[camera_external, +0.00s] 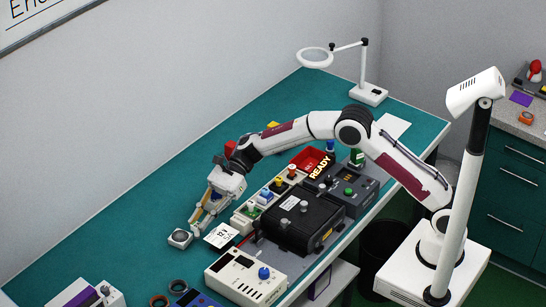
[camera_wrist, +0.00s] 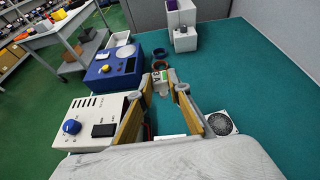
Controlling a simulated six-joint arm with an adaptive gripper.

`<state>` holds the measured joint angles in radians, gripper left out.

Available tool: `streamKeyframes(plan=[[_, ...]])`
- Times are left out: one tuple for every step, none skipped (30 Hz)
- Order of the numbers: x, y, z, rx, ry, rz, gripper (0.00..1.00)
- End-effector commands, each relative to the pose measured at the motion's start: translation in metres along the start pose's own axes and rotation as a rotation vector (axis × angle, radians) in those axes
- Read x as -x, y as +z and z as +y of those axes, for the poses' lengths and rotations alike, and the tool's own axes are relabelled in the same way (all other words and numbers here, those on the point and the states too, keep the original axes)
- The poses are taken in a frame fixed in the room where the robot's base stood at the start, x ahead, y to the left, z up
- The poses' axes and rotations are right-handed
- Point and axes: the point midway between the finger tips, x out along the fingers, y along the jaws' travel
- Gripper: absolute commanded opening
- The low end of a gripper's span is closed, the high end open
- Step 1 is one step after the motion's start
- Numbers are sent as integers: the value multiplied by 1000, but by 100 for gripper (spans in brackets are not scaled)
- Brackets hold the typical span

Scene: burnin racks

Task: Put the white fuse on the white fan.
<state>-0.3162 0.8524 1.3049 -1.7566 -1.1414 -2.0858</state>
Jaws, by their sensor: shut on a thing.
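The white fan (camera_wrist: 220,124) is a small white square with a dark round grille, flat on the teal bench. In the external view, the white fan (camera_external: 179,238) lies near the wall side of the bench, just below and left of my fingers. My gripper (camera_wrist: 163,88) is shut on a small whitish piece with dark or green marks, which looks like the white fuse (camera_wrist: 160,77). In the wrist view the fan is right of my right finger, apart from the held piece. In the external view my gripper (camera_external: 194,221) points down; the fuse is too small to make out there.
A white instrument with a blue knob (camera_wrist: 88,122) stands left of my fingers, with a blue instrument (camera_wrist: 112,72) beyond. Dark and copper rings (camera_wrist: 160,53) lie ahead. A printed card (camera_external: 221,236) lies right of the fan. A black case (camera_external: 302,221) stands farther right.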

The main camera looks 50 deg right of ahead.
Motion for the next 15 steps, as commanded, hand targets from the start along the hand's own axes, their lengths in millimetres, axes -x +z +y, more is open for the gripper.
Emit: streamKeyframes(plan=[[3,2,-9,-10,-34,-2,0],[6,3,-15,-17,-56,-3,0],[8,4,-23,-29,-86,-2,0],[10,5,-29,-38,-110,-3,0],[12,6,-35,-47,-134,-2,0],[15,6,-44,-60,-167,-3,0],[17,6,-50,-70,-190,-1,0],[19,6,-55,-80,-212,-1,0],[22,6,-63,-95,-243,0,0],[24,6,-69,-105,-265,1,0],[25,5,-73,-116,-283,2,0],[27,4,-79,-129,-308,4,0],[29,3,-83,-137,-324,5,0],[30,2,-87,-145,-340,6,0],[32,1,-91,-156,-357,8,0]])
